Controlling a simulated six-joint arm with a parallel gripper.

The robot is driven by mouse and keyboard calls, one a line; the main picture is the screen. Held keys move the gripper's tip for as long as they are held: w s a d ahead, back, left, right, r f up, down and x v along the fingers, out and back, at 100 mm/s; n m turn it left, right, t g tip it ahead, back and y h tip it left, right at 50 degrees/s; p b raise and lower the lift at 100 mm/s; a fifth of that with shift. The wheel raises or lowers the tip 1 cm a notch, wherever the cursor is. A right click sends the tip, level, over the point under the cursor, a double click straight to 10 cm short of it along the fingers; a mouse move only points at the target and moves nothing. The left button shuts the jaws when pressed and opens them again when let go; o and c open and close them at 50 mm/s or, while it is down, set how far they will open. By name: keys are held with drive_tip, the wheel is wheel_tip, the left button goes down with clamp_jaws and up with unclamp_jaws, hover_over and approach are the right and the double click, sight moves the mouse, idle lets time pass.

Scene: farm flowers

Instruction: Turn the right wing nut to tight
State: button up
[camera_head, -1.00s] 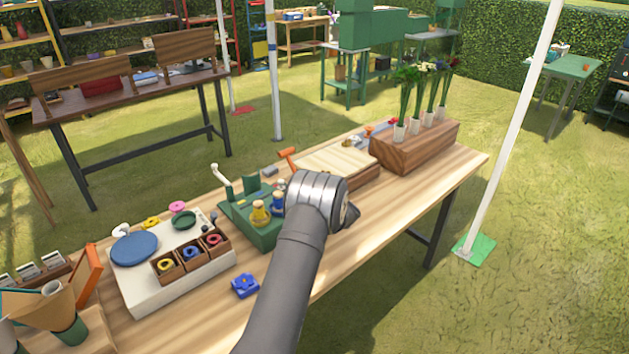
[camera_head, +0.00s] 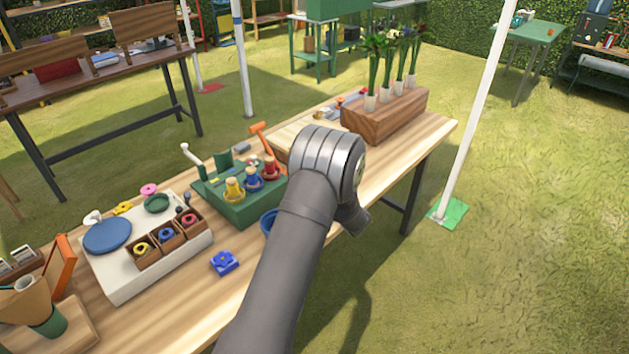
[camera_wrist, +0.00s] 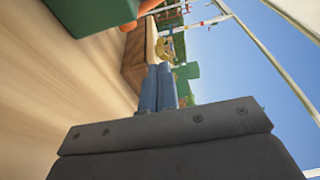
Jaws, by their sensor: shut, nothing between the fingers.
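My gripper (camera_wrist: 158,88) shows in the wrist view with its two blue-grey fingers together and nothing between them. In the head view my arm covers the bench middle, and the fingers cannot be made out. No wing nut can be clearly identified. A pale wooden board (camera_head: 300,131) lies behind my wrist, partly hidden by it. Small gold and orange pieces (camera_head: 319,114) sit near its far edge, too small to tell what they are. In the wrist view, a brown wooden block (camera_wrist: 134,58) lies just beyond the fingertips, to their left.
A green stand (camera_head: 240,207) with yellow, blue and red bottles is left of my arm. A blue cup (camera_head: 268,221) stands beside my forearm. A wooden flower block (camera_head: 385,117) is at the back right. A blue piece (camera_head: 224,262) lies on bare bench (camera_head: 190,310).

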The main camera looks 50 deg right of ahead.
drive_tip(key=o, duration=0.7)
drive_tip(key=shift+s+m, duration=0.35)
drive_tip(key=shift+m, duration=0.05)
drive_tip(key=o, duration=0.7)
drive_tip(key=m, duration=0.3)
drive_tip(key=shift+d+h, duration=0.1)
drive_tip(key=shift+h, duration=0.2)
drive_tip(key=shift+o, duration=0.6)
drive_tip(key=m, duration=0.4)
drive_tip(key=shift+d+r+h, duration=0.1)
drive_tip(key=shift+d+h, duration=0.15)
drive_tip(key=shift+h, duration=0.05)
drive_tip(key=m, duration=0.4)
drive_tip(key=shift+d+m, duration=0.25)
drive_tip(key=shift+m, duration=0.05)
drive_tip(key=m, duration=0.4)
drive_tip(key=m+h, duration=0.1)
drive_tip(key=m, duration=0.2)
drive_tip(key=shift+d+r+g, duration=0.1)
drive_tip(key=shift+d+g, duration=0.3)
drive_tip(key=x, duration=1.7)
drive_tip(key=shift+w+d, duration=0.1)
drive_tip(key=shift+w, duration=0.05)
drive_tip(key=c, duration=1)
drive_tip(key=shift+h, duration=0.3)
